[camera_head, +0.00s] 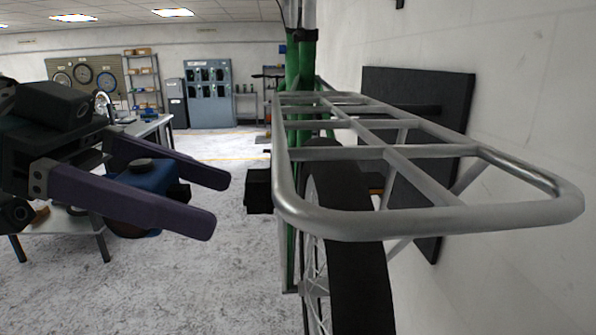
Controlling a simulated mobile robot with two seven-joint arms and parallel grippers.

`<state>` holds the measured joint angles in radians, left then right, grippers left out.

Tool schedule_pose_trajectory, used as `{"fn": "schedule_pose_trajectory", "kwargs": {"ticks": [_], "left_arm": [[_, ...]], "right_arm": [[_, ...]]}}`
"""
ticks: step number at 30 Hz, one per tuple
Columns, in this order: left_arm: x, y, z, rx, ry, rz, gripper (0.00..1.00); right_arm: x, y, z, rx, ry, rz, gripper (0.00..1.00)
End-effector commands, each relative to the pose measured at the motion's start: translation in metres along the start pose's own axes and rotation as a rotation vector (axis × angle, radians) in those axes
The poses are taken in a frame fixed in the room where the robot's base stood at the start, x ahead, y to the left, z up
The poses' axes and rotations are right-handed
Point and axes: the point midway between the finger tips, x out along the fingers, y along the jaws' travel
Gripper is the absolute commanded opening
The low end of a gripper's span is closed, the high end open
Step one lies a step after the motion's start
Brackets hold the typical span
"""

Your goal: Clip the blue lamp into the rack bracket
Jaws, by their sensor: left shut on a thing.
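The blue lamp (155,177) is in the camera_head view at the left, a blue body with a dark knob on top. My left gripper (213,203) is shut on it, with its dark purple fingers on either side and their tips reaching past it to the right. The fingers hide part of the lamp. The silver tube rack (427,226) of the green bike fills the right side, apart from the gripper. A black box-like part (258,191) sits just left of the rack, below its top; I cannot tell whether it is the bracket. My right gripper is not in view.
The bike's black tyre (352,250) is under the rack. A black panel (455,98) is on the white wall at the right. A workbench (65,228) stands behind my left arm. Open floor lies between gripper and bike.

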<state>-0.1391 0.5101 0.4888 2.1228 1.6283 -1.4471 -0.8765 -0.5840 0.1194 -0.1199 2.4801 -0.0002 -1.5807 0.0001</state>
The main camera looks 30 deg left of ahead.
Motion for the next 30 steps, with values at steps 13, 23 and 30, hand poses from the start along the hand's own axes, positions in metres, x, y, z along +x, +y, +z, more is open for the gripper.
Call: {"fn": "schedule_pose_trajectory", "kwargs": {"ticks": [13, 23, 30], "left_arm": [[0.024, 0.000, -0.011, 0.001, 0.002, 0.000, 0.16], [0.029, 0.000, -0.013, 0.001, 0.002, 0.001, 0.16], [0.029, 0.000, -0.013, 0.001, 0.002, 0.000, 0.16]], "right_arm": [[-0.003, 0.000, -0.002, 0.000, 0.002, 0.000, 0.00], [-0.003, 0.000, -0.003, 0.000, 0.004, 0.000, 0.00], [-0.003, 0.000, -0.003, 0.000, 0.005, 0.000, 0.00]]}}
